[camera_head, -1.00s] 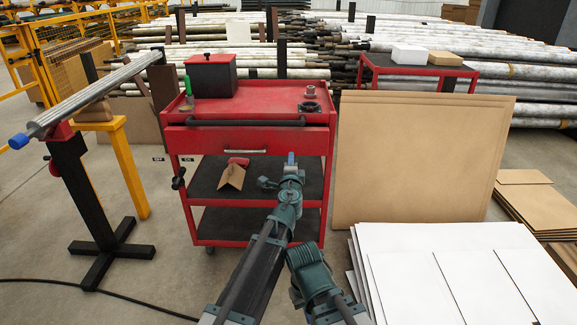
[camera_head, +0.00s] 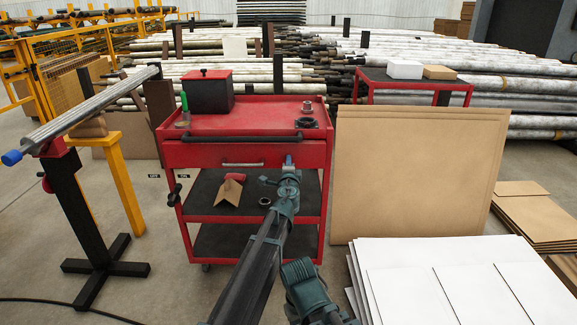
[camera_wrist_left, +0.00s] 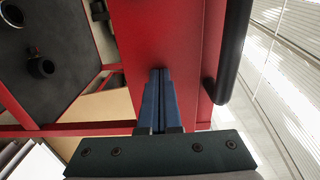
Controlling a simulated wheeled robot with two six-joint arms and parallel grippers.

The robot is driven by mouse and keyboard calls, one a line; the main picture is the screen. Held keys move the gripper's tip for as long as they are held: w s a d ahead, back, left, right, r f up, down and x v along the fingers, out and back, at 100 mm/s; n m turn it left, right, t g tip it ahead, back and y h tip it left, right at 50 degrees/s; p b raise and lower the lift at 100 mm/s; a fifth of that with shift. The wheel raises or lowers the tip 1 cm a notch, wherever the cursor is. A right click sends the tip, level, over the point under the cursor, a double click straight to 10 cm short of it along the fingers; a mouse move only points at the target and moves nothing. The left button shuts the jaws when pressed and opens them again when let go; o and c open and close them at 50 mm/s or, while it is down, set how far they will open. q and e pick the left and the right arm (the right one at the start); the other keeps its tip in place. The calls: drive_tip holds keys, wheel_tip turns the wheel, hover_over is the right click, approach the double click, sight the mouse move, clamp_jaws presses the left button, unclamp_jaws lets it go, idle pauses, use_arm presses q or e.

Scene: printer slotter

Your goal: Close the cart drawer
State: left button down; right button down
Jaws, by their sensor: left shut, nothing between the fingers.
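The red cart (camera_head: 255,122) stands ahead in the head view. Its red drawer front (camera_head: 205,157) has a silver handle (camera_head: 242,164) and sits below the black cart bar (camera_head: 243,138). My left gripper (camera_head: 288,160) is shut and empty, with its tip at the right part of the drawer front. In the left wrist view the shut blue fingers (camera_wrist_left: 158,90) point at the red drawer front (camera_wrist_left: 160,35), beside the black bar (camera_wrist_left: 234,50). I cannot tell whether they touch it or how far the drawer stands out. My right gripper's fingers are not seen.
A dark box (camera_head: 208,92) and a metal part (camera_head: 307,107) stand on the cart top. A brown angled piece (camera_head: 229,192) lies on the middle shelf. A roller stand (camera_head: 75,200) is at left, a large cardboard sheet (camera_head: 415,175) and white sheets (camera_head: 455,285) at right.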

use_arm(q)
drive_tip(key=shift+w, duration=0.85)
drive_tip(key=shift+s, duration=0.1)
